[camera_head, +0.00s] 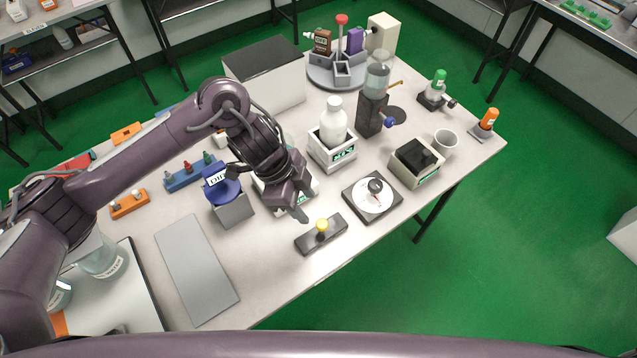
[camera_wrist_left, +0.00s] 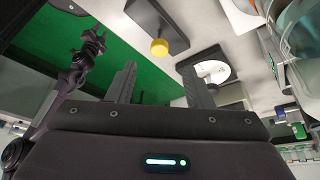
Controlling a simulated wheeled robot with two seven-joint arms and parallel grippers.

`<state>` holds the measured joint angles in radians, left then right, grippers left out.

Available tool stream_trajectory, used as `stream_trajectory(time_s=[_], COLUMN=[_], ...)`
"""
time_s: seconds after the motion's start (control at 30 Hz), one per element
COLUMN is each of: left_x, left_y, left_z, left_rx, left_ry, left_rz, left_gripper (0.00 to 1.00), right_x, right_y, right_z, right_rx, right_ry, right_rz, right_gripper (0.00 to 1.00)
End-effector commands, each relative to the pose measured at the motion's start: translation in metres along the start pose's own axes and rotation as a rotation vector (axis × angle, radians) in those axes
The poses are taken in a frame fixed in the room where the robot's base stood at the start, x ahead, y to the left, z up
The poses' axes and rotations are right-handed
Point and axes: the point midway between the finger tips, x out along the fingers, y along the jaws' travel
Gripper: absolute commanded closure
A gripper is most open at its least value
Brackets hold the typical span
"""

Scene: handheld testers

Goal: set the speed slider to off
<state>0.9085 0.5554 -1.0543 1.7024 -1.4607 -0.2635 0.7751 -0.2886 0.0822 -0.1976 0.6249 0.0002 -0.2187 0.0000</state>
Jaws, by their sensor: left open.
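The slider block (camera_head: 335,233) is a low dark box near the table's front edge, with a yellow knob (camera_head: 321,225) standing up about midway along it. The block (camera_wrist_left: 146,16) and its knob (camera_wrist_left: 159,47) also show at the top of the left wrist view. No off mark is readable. My left gripper (camera_head: 301,211) is just behind and left of the block, pointing down, apart from the knob. In the left wrist view its two fingers (camera_wrist_left: 160,86) are spread with nothing between them. A dark jointed arm, apparently my right, shows at left there; its jaws are unclear.
A round white dial (camera_head: 365,198) on a dark base sits right of the slider. A white holder (camera_head: 332,153) with a bottle stands behind. A blue-lidded grey box (camera_head: 233,209) and a grey plate (camera_head: 198,270) lie to the left. The table around the slider is clear.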

Motion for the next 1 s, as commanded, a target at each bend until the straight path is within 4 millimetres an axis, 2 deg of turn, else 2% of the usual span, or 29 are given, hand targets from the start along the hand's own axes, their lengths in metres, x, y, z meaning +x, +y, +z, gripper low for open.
stream_trajectory(time_s=[0.17,0.4,0.5,0.63,0.8,0.93,1.0], left_x=[0.013,0.05,0.064,0.074,0.079,0.079,0.078], left_y=[0.001,0.001,0.001,0.0,0.0,0.0,0.0], left_z=[0.0,-0.001,0.0,-0.001,0.0,0.0,0.0], left_rx=[-0.001,-0.002,-0.002,-0.001,0.0,0.0,0.0], left_ry=[0.002,0.001,0.001,0.001,0.001,0.001,0.001], left_rz=[0.002,0.004,0.002,0.001,0.0,0.0,0.0], left_gripper=[0.54,0.54,0.54,0.54,0.54,0.54,0.6], right_x=[0.003,0.002,0.001,0.001,0.001,0.001,0.002], right_y=[0.0,-0.007,-0.009,-0.008,-0.005,-0.005,-0.004], right_z=[-0.004,0.026,0.032,0.024,0.003,0.001,0.003], right_rx=[-0.001,-0.004,-0.004,-0.004,-0.003,-0.002,-0.001], right_ry=[0.004,-0.038,-0.046,-0.036,-0.004,-0.001,-0.003], right_rz=[0.0,-0.009,-0.011,-0.01,-0.007,-0.006,-0.006], right_gripper=[0.64,0.64,0.64,0.64,0.64,0.64,0.64])
